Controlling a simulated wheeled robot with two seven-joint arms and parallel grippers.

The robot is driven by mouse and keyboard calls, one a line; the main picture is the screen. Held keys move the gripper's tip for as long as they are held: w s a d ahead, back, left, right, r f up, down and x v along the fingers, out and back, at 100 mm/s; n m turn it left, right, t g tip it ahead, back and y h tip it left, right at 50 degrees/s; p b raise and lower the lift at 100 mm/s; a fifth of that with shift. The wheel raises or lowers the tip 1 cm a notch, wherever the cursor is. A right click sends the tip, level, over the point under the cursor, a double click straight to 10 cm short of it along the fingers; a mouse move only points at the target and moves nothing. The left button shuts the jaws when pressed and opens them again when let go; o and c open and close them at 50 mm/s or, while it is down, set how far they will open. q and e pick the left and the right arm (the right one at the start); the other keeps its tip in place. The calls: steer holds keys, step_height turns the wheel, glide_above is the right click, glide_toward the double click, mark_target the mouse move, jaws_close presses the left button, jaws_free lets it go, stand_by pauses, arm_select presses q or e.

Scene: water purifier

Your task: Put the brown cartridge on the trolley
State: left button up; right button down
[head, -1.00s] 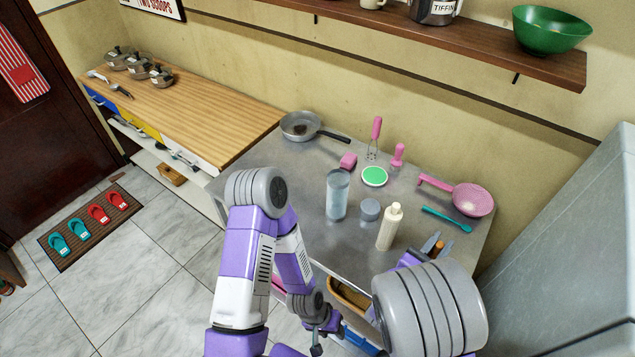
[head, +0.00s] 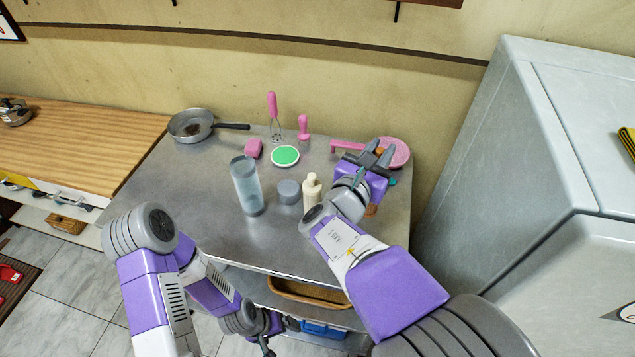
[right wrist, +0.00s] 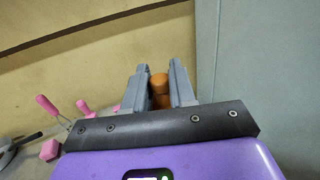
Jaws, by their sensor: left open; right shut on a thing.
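The brown cartridge (head: 379,151) is held between the fingers of my right gripper (head: 378,153), at the right part of the steel trolley (head: 215,165). Its orange-brown top also shows between the fingers in the right wrist view (right wrist: 158,83). A brown patch (head: 371,210) shows below the gripper; it may be the cartridge's lower end. The gripper hides the rest, and I cannot tell whether the cartridge touches the top. My left gripper (head: 267,343) is open, low in front of the trolley and partly hidden by its arm.
A clear cylinder (head: 247,186), a grey cap (head: 288,191) and a cream bottle (head: 311,190) stand near the middle. A pink pan (head: 399,152) lies behind my right gripper. A grey fridge (head: 480,170) bounds the right. The trolley's left front is clear.

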arm_select(q)
step_height(320, 180, down, 5)
steer(key=b, duration=0.5)
steer(key=shift+f, duration=0.15)
arm_select(e)
step_height(320, 180, down, 10)
steer(key=shift+f, duration=0.15)
steer(key=c, duration=0.9)
jaws_free()
steer(key=shift+c, duration=0.2)
